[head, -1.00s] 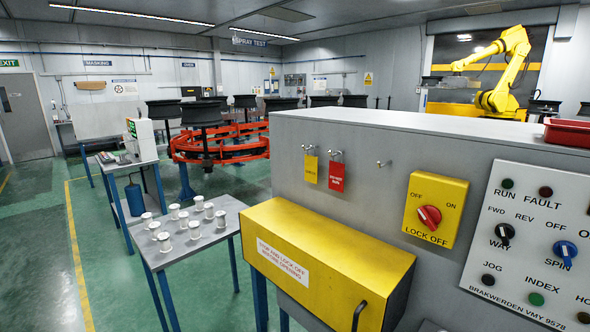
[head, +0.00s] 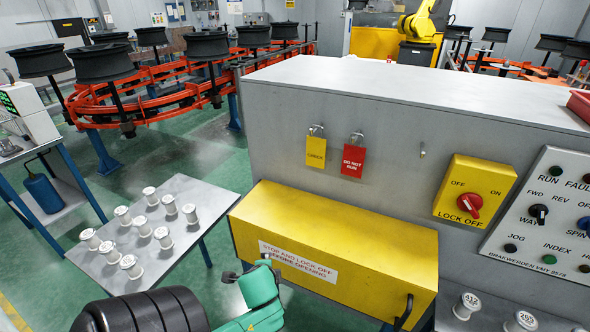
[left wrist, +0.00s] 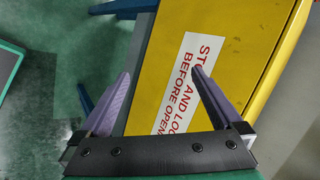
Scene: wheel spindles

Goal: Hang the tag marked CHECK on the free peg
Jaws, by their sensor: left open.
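The yellow tag marked CHECK (head: 316,153) hangs on the left peg of the grey cabinet's front in the head view. The red DO NOT RUN tag (head: 355,161) hangs on the peg to its right. A bare peg (head: 422,150) sticks out further right, left of the lock-off switch. My left arm comes in at the bottom of the head view, low and left of the tags. In the left wrist view my left gripper (left wrist: 160,74) is open and empty, its fingers apart over the yellow box (left wrist: 165,60). My right gripper is not in view.
The yellow box (head: 340,230) juts out below the tags. The yellow lock-off switch (head: 475,188) and a button panel (head: 545,215) are at right. A small table (head: 180,190) with several white spools stands at left. The air before the tags is clear.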

